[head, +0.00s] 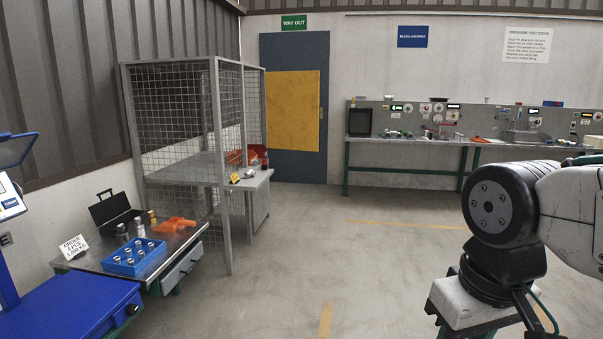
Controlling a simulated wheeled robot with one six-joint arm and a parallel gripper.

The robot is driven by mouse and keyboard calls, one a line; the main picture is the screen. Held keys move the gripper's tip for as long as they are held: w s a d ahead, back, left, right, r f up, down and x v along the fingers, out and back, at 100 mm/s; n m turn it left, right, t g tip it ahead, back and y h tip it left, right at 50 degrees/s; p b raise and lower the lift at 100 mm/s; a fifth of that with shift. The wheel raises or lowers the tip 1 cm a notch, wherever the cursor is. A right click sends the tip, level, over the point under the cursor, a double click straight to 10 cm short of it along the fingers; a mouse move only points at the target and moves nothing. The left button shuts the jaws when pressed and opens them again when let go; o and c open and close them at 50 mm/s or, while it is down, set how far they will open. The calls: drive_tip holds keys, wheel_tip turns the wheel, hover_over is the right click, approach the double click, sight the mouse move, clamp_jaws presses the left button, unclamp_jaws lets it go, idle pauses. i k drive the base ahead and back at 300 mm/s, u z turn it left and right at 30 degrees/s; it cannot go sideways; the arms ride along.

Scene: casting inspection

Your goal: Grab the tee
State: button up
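No tee can be made out for certain. On the metal bench (95,262) at left, a blue crate (130,268) holds several small silver fittings, too small to tell their shape. Behind it are an orange object (174,225), a small brass-coloured piece (152,217) and grey cylindrical pieces (122,233). Any of these could be hiding or be the tee; I cannot tell. My arm shows at the right, folded, far from the bench. My gripper is out of view.
A wire mesh cage (170,110) stands behind the bench, with a small table (255,182) beside it. A blue scale (75,310) is at lower left. A long workbench (400,142) lines the back wall. The middle floor is clear.

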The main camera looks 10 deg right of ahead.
sight(250, 172)
drive_tip(key=z, duration=0.6)
drive_tip(key=i, duration=2.95)
drive_tip(key=u, duration=1.25)
drive_tip(key=i, duration=0.45)
drive_tip(key=z, duration=0.3)
drive_tip(key=k, duration=0.6)
drive_tip(key=z, duration=1.2)
drive_tip(key=i, duration=1.7)
drive_tip(key=z, duration=0.3)
drive_tip(key=i, duration=1.9)
drive_tip(key=u, duration=0.65)
drive_tip(key=i, duration=1.05)
drive_tip(key=u, duration=0.95)
